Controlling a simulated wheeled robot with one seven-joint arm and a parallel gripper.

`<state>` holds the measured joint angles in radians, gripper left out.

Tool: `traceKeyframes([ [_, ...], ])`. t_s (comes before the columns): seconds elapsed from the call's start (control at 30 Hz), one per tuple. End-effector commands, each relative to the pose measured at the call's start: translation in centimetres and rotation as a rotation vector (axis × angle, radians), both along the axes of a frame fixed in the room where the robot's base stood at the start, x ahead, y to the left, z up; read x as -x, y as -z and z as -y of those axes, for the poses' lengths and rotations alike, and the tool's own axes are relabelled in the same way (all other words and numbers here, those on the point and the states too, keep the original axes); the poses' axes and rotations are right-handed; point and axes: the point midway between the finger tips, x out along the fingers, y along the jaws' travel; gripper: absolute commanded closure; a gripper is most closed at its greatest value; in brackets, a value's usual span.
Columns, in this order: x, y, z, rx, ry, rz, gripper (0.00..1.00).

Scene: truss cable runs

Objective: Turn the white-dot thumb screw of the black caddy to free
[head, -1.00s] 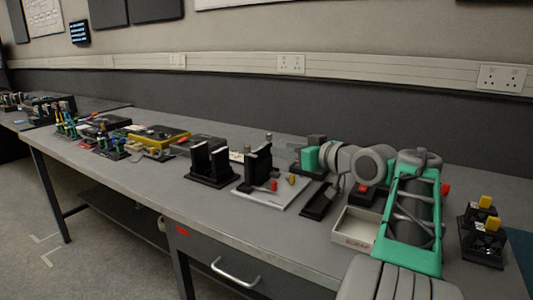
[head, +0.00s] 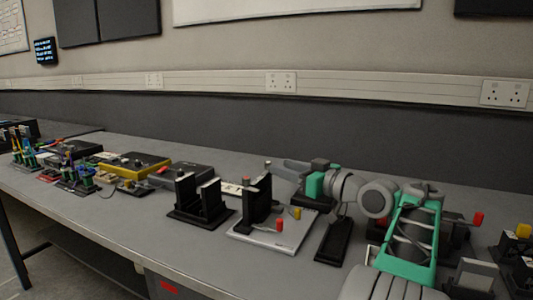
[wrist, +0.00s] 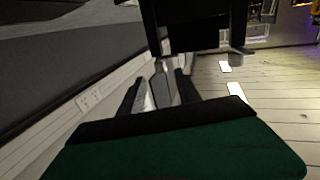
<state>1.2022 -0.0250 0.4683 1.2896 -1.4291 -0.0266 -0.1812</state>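A black upright piece (head: 258,202) stands on a pale plate in the head view, with a small grey knob (head: 267,165) just behind its top. I cannot make out a white dot on any knob. My gripper (head: 284,167) points left, close to that knob and on its right. In the wrist view my gripper (wrist: 158,92) has its two dark fingers apart. A black block (wrist: 195,25) fills the upper middle, with a grey knob (wrist: 238,62) at its right side. A grey post shows between or beyond the fingers; contact cannot be told.
A black two-walled holder (head: 200,203) stands left of the plate. A red peg (head: 280,225) and a yellow peg (head: 296,213) are on the plate. A flat black piece (head: 334,241) lies to its right. A yellow-edged box (head: 136,166) is further left. The front table strip is clear.

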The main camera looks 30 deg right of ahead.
Motion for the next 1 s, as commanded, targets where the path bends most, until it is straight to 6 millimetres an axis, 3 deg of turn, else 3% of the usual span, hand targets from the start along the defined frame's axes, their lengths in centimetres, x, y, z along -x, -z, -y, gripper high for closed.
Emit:
traceKeyframes([
  [0.03, -0.5, -1.3, -0.2, -0.006, -0.003, -0.002, 0.6],
  [0.13, -1.2, -1.1, -0.6, -0.005, -0.002, -0.006, 0.6],
  [0.2, -3.0, 0.3, -1.0, 0.002, -0.005, -0.004, 0.6],
  [0.4, -5.7, 0.2, -1.4, 0.002, 0.0, -0.003, 0.6],
  [0.7, -6.0, 0.1, -1.4, 0.002, 0.004, -0.003, 0.6],
  [1.0, -6.0, 0.0, -1.4, 0.001, 0.004, -0.004, 0.84],
])
